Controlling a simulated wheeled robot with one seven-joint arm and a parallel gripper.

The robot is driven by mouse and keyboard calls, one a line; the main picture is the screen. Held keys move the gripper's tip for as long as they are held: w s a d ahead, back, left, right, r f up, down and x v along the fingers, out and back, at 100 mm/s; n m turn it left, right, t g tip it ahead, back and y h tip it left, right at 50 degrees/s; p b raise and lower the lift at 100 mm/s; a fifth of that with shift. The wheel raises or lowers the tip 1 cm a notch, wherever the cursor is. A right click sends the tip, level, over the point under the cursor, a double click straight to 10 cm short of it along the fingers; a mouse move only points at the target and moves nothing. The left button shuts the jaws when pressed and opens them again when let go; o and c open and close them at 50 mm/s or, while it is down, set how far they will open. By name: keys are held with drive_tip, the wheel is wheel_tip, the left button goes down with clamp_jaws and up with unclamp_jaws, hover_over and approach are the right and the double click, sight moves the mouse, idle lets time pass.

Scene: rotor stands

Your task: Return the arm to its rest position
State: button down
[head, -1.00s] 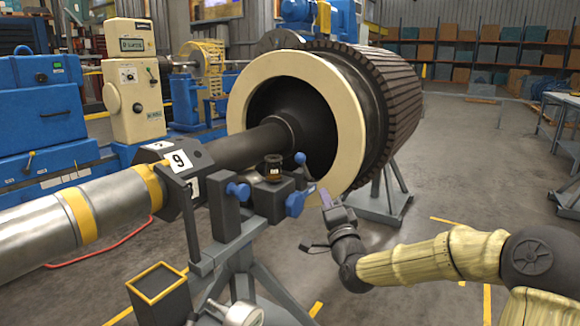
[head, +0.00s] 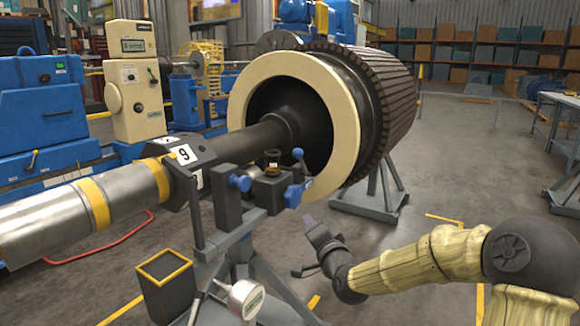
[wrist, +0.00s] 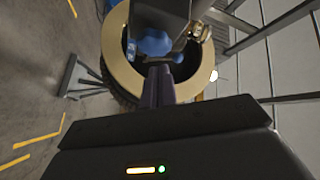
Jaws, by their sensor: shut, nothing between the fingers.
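My arm (head: 410,265) reaches in from the lower right in the head view, wrapped in a yellowish cover. My gripper (head: 308,222) is shut and empty, pointing up and to the left. It hangs in free air, below and to the right of the blue clamp knob (head: 294,195) on the stand, apart from it. In the wrist view the closed fingers (wrist: 158,82) point toward the rotor's cream ring (wrist: 120,75) and a blue knob (wrist: 152,46).
The rotor (head: 385,105) rests on a grey stand (head: 370,200), its shaft (head: 245,147) running left. An open box with a yellow rim (head: 165,285) and a round gauge (head: 246,299) sit low in front.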

drive_tip(key=s+d+f+n+g+h, duration=0.25)
drive_tip(key=s+f+n+g, duration=0.5)
drive_tip(key=f, duration=0.65)
drive_tip(key=s+d+f+g+h, duration=0.2)
drive_tip(key=s+d+g, duration=0.2)
drive_tip(key=s, duration=0.7)
drive_tip(key=s+d+f+g+h, duration=0.2)
drive_tip(key=s+d+g, duration=0.15)
drive_tip(key=s, duration=0.75)
wheel_tip(320, 180, up, 35)
drive_tip(key=p, duration=3.4)
drive_tip(key=shift+s+f, duration=0.2)
drive_tip(key=shift+s, duration=0.1)
drive_tip(key=shift+w+a+n, duration=0.1)
drive_tip(key=shift+w+n, duration=0.1)
drive_tip(key=shift+n, duration=0.05)
drive_tip(key=shift+s+d, duration=0.15)
drive_tip(key=shift+d, duration=0.05)
